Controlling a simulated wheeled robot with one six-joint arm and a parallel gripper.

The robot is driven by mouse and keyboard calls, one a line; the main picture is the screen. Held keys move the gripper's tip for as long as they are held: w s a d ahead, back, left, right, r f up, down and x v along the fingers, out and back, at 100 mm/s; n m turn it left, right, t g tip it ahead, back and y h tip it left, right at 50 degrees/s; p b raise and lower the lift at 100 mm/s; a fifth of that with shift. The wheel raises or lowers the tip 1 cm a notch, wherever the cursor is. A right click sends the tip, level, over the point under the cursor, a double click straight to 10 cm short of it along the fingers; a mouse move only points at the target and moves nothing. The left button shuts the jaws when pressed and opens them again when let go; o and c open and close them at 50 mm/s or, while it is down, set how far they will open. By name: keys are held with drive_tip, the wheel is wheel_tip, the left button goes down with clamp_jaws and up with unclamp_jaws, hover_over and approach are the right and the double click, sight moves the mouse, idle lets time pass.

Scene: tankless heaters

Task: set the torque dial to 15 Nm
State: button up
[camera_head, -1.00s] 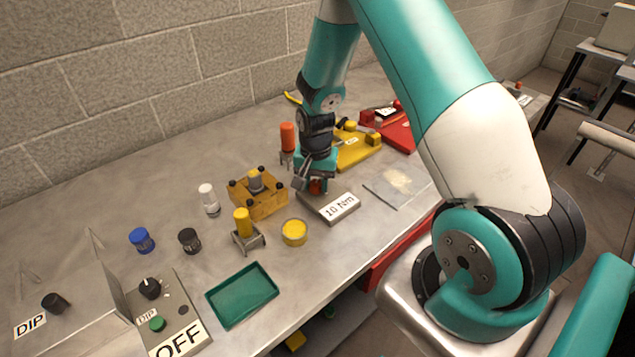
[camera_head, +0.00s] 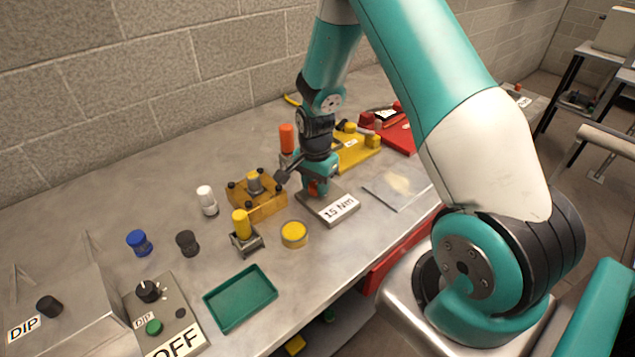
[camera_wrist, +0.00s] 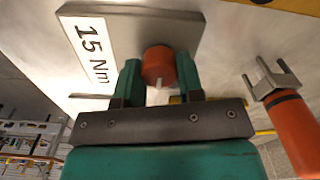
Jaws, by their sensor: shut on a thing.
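The torque unit is a flat grey box (camera_head: 322,212) in the middle of the bench, with a label (camera_head: 341,207) that reads 15 Nm. The label also shows in the wrist view (camera_wrist: 90,52). The torque dial (camera_wrist: 159,66) is an orange-red round knob with a pale pointer mark, on the box's face. My gripper (camera_wrist: 158,80) is at the dial with one green finger on each side, shut on it. In the head view my gripper (camera_head: 317,188) hides most of the dial.
An orange-handled tool (camera_head: 287,139) stands close behind my gripper. A yellow-brown fixture block (camera_head: 267,205) and a yellow round tin (camera_head: 294,234) are to the left. A green tray (camera_head: 240,298) lies in front. A flat pale sheet (camera_head: 398,188) lies to the right.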

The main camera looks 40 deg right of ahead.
drive_tip(key=shift+w+r, duration=0.1)
drive_tip(key=o, duration=0.9)
wheel_tip(320, 180, up, 17)
drive_tip(key=shift+r+b, duration=0.15)
drive_tip(key=shift+b, duration=0.95)
